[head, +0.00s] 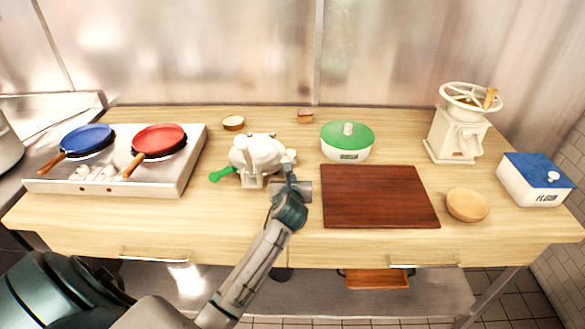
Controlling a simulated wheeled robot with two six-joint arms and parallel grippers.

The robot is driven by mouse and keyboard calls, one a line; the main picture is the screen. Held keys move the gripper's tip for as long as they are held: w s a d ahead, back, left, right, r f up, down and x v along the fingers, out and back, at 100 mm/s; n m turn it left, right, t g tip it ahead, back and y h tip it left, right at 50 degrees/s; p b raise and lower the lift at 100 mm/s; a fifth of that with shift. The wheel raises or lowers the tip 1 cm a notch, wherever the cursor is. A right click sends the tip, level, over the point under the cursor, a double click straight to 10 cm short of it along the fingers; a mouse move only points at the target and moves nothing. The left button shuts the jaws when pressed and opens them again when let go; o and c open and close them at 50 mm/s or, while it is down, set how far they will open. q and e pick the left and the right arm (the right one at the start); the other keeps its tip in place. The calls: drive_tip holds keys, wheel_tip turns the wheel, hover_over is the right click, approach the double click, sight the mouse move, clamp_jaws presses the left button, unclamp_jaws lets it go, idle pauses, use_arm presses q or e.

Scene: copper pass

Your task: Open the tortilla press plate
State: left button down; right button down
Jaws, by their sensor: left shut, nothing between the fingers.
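The tortilla press (258,153) is white with a green handle (222,173) that points left. It stands on the wooden table between the stove and the cutting board. I cannot tell how far its plate is tilted. My left gripper (291,170) is at the right side of the press, very close to it, and is shut with nothing in it. Its fingertips partly overlap the press edge, so contact is unclear. My right gripper is not in view.
A stove (180,178) with a blue pan (87,139) and a red pan (160,139) stands left. A dark red board (380,197), green-lidded pot (346,150), white grinder (455,137), wooden bowl (468,205) and flour box (535,183) are right. The front strip is clear.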

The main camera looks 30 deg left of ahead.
use_arm(q)
drive_tip(key=p+x, duration=0.1)
drive_tip(key=x, duration=0.6)
drive_tip(key=shift+w+a+f, duration=0.1)
drive_tip(key=shift+w+f, duration=0.05)
drive_tip(key=shift+w, duration=0.15)
